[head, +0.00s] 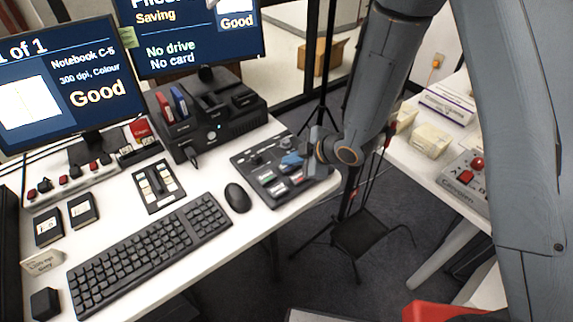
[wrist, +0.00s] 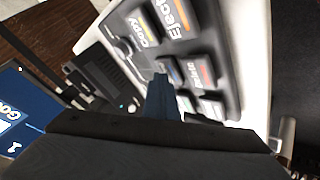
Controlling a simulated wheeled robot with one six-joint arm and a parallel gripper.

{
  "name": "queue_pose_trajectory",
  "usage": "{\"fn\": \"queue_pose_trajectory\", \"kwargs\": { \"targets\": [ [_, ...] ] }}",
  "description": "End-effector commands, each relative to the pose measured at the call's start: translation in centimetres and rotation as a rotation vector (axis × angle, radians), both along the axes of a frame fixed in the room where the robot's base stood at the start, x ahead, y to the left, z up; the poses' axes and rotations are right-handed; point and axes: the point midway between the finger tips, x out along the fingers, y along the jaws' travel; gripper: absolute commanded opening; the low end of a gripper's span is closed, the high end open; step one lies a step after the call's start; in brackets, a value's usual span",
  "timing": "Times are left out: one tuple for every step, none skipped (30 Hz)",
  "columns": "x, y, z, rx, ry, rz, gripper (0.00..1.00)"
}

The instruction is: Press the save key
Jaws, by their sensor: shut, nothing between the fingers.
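The key panel (head: 250,160), a dark grey unit, lies at the right end of the white desk. It also fills the top of the wrist view (wrist: 228,50). Its keys carry coloured bars; the Copy key (wrist: 143,28) and the Eject key (wrist: 177,18) are readable there. A red-barred key (wrist: 203,70) and a green-barred key (wrist: 211,107) show lower; I cannot read which key is save. My gripper (head: 292,159) is shut and empty over the panel, its blue-grey fingertips (wrist: 161,80) among the keys. The fingers hide part of the panel, and contact cannot be judged.
The right monitor (head: 190,35) reads "Saving", "No drive", "No card"; the left monitor (head: 70,80) reads "Good". A black drive dock (head: 215,120) stands behind the panel. A mouse (head: 238,197) and keyboard (head: 150,255) lie left. A tripod (head: 345,215) stands off the desk's right edge.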

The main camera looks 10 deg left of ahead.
Motion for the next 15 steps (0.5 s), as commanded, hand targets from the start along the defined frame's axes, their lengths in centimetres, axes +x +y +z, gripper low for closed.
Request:
{"fn": "queue_pose_trajectory", "kwargs": {
  "targets": [
    [0.0, 0.0, -0.1, -0.001, 0.001, 0.0, 0.0],
    [0.0, 0.0, -0.1, -0.001, 0.001, 0.0, 0.0],
    [0.0, 0.0, -0.1, -0.001, 0.001, 0.0, 0.0],
    [0.0, 0.0, 0.0, -0.001, 0.001, 0.0, 0.0],
    [0.0, 0.0, 0.0, -0.001, 0.001, 0.0, 0.0],
    [0.0, 0.0, 0.1, -0.001, 0.001, 0.0, 0.0],
    [-0.1, 0.0, 0.2, -0.001, 0.001, 0.0, 0.0],
    [-0.1, 0.0, 0.3, -0.001, 0.001, 0.0, 0.0],
    [-0.1, 0.0, 0.5, -0.001, 0.001, 0.0, 0.0],
    [-0.1, 0.0, 0.7, -0.001, 0.001, 0.0, 0.0],
    [-0.1, 0.0, 0.8, -0.001, 0.001, 0.0, 0.0],
    [-0.1, 0.0, 1.1, -0.001, 0.001, 0.0, 0.0],
    [-0.1, 0.0, 1.3, -0.001, 0.001, 0.0, 0.0],
    [-0.1, 0.0, 1.4, -0.002, 0.0, 0.001, 0.0],
    [-0.1, 0.0, 1.6, -0.002, 0.0, 0.001, 0.0]
  ]
}}
